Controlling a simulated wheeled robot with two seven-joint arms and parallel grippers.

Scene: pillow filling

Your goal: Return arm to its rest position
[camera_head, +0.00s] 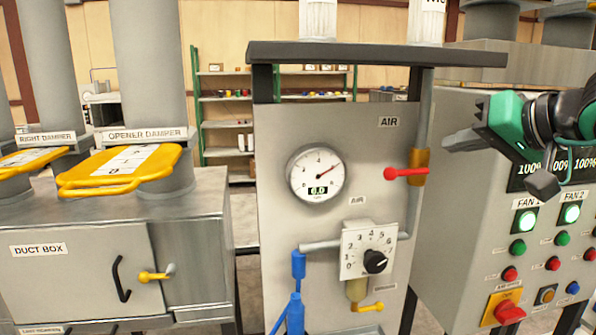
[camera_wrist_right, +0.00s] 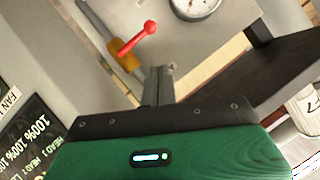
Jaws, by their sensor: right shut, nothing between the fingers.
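My right gripper (camera_head: 462,140) reaches in from the right edge, in front of the fan control panel's display, with its fingers pointing left. In the right wrist view its fingers (camera_wrist_right: 158,85) are together with nothing between them. The red air lever (camera_head: 405,173) on the air panel is to the left of the fingertips and apart from them; it also shows in the right wrist view (camera_wrist_right: 140,38). My left gripper is not in view.
The air panel (camera_head: 275,240) carries a gauge (camera_head: 316,173) and a dial (camera_head: 375,261). The fan panel (camera_head: 459,200) has lit indicators and several buttons. The duct box (camera_head: 75,285) stands left, with yellow damper plates (camera_head: 125,165) above. Shelves (camera_head: 228,110) stand behind.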

